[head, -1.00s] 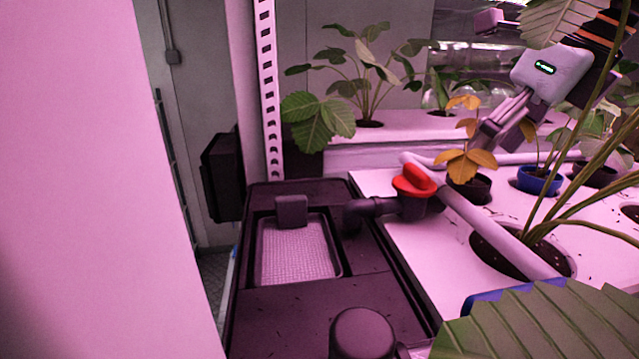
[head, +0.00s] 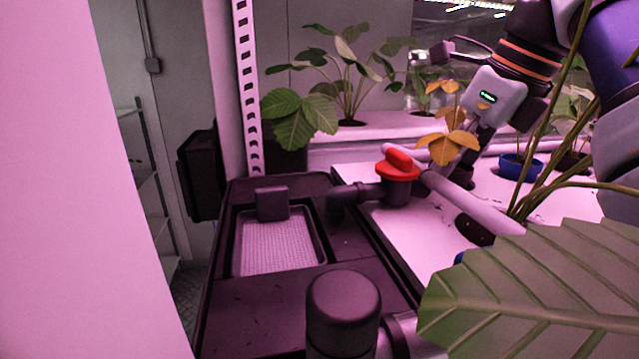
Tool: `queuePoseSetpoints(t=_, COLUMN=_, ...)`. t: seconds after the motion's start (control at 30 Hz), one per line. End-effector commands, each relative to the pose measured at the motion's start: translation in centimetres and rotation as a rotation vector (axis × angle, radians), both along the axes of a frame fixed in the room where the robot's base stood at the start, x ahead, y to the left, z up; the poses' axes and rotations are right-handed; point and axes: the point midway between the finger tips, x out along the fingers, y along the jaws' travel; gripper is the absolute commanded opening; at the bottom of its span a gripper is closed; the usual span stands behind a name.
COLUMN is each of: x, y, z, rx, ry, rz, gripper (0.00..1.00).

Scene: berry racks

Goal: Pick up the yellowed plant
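The yellowed plant (head: 448,147) has orange-yellow leaves and stands in the white rack, just right of the red valve handle. Its dark pot (head: 462,175) shows only in part behind a pale pipe. My gripper (head: 477,138) is close beside the plant, on its right and partly behind its leaves. The fingers point down and are largely hidden by the leaves. I cannot tell whether they are open or touch the plant.
A red-handled valve (head: 398,168) and pale pipe (head: 470,205) lie in front of the plant. A blue pot (head: 519,168) stands right of it. A large green leaf (head: 530,290) covers the lower right. A dark tray (head: 235,295) is at left; green plants (head: 350,75) stand behind.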

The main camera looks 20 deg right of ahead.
Motion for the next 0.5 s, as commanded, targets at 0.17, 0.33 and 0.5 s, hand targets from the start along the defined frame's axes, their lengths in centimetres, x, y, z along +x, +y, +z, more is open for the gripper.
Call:
queuePoseSetpoints(t=0.17, x=0.0, y=0.0, z=0.1, rx=0.0, ry=0.001, rz=0.0, gripper=0.2)
queuePoseSetpoints(t=0.33, x=0.0, y=0.0, z=0.7, rx=0.0, ry=0.001, rz=0.0, gripper=0.2)
queuePoseSetpoints(t=0.5, x=0.0, y=0.0, z=3.4, rx=0.0, ry=0.0, rz=0.0, gripper=0.2)
